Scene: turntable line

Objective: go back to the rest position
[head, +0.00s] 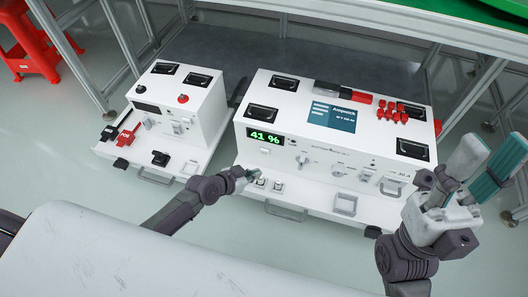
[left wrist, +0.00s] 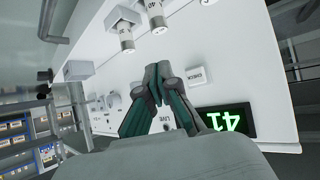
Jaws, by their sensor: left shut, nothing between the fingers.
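My left gripper (head: 245,176) is at the front face of the large white machine (head: 330,158), below its green display reading 41 % (head: 265,136). In the left wrist view its fingertips (left wrist: 156,80) are together with nothing between them, in front of the white panel. Whether they touch the panel cannot be told. The display (left wrist: 228,120) shows beside the fingers there. My right gripper (head: 482,165) is raised at the right of the head view, its fingers spread apart and empty.
A smaller white machine (head: 176,110) stands to the left. Red pieces (head: 390,108) lie on the large machine. A drawer handle (head: 286,211) juts out below my left gripper. A red stool (head: 28,45) is at the far left. Grey floor (head: 60,165) is clear at left.

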